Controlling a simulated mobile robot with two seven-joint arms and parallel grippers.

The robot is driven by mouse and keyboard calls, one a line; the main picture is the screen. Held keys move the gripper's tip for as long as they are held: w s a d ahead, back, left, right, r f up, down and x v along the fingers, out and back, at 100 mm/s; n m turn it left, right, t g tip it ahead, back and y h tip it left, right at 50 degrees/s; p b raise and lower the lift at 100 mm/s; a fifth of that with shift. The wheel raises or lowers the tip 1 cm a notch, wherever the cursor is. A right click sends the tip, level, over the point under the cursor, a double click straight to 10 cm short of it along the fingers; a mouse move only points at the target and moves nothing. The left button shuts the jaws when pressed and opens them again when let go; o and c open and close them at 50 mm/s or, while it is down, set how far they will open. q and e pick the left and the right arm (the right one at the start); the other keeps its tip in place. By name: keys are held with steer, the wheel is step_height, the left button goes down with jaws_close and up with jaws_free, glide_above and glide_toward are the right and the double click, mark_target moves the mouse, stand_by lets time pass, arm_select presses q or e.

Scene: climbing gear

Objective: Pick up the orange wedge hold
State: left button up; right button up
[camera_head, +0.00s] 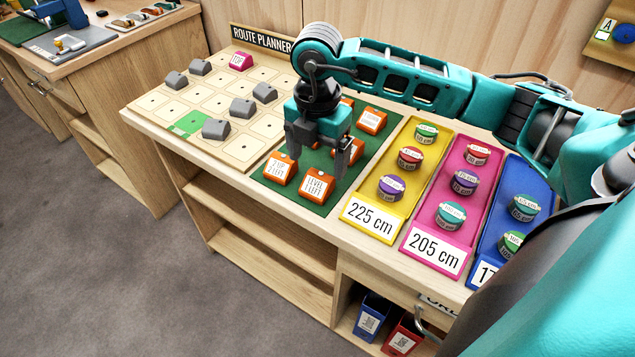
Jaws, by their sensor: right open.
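Several orange holds with white labels lie on the dark green mat (330,206). One orange hold (281,169) is at the mat's front left, and one labelled "LEVEL 2 LEFT" (317,187) is beside it. Another orange hold (372,120) is at the back right. More orange shows partly hidden behind my right gripper (319,156). I cannot tell which one is the wedge from its shape. The right gripper points down over the mat, open, above and just behind the two front holds. I see nothing between its fingers. My left gripper is out of view.
A route planner board (241,147) with grey holds and a pink hold (241,61) is on the left. Yellow (361,219), pink (464,230) and blue (487,270) trays with round tins stand on the right. The wooden table's front edge is clear.

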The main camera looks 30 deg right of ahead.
mark_target(318, 178)
steer(key=shift+f, duration=3.15)
steer(key=shift+c, duration=0.4)
steer(key=shift+r, duration=0.1)
steer(key=c, duration=1)
steer(key=shift+w, duration=0.1)
